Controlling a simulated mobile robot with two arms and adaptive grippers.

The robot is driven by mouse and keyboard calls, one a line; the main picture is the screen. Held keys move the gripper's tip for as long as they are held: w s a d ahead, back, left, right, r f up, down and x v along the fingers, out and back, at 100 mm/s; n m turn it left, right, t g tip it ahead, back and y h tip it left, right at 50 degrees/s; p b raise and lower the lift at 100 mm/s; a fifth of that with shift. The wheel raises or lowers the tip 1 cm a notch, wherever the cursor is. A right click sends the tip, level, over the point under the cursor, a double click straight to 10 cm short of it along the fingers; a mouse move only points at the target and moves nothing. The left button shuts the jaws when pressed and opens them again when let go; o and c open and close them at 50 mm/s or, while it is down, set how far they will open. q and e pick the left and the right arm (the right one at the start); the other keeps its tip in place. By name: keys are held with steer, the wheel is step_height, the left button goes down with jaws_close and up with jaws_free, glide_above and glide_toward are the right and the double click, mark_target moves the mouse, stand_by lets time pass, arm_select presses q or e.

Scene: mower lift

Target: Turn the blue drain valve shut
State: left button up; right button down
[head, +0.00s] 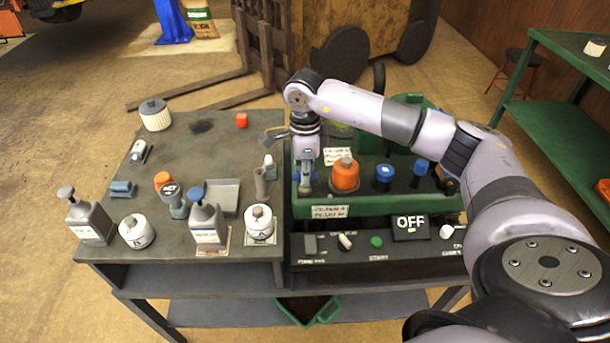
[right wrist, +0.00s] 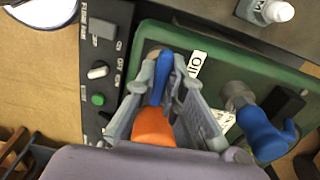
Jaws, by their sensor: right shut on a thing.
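A blue lever handle (right wrist: 160,86) on the green housing (head: 375,202) is the one I take for the drain valve. My right gripper (head: 305,183) reaches down at the housing's left end, and in the right wrist view its fingers (right wrist: 167,72) are shut around the lever. Its pivot is partly hidden by the fingers. An orange cap (head: 345,174) sits just right of the gripper and shows behind the lever in the right wrist view. A second blue handle (right wrist: 258,130) stands apart from the fingers. My left gripper is not in view.
Blue-capped parts (head: 383,177) stand right of the orange cap. A control panel with a green button (head: 376,242) and an OFF sign (head: 410,222) lies in front. Several bottles and canisters (head: 136,232) stand on the grey bench at left. A green shelf (head: 515,110) is at right.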

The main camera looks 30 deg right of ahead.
steer(key=shift+m, duration=0.4)
steer(key=c, duration=1.7)
jaws_free()
steer(key=shift+o, duration=0.2)
steer(key=shift+r, duration=0.15)
step_height(320, 180, up, 12)
steer(key=shift+f, duration=0.2)
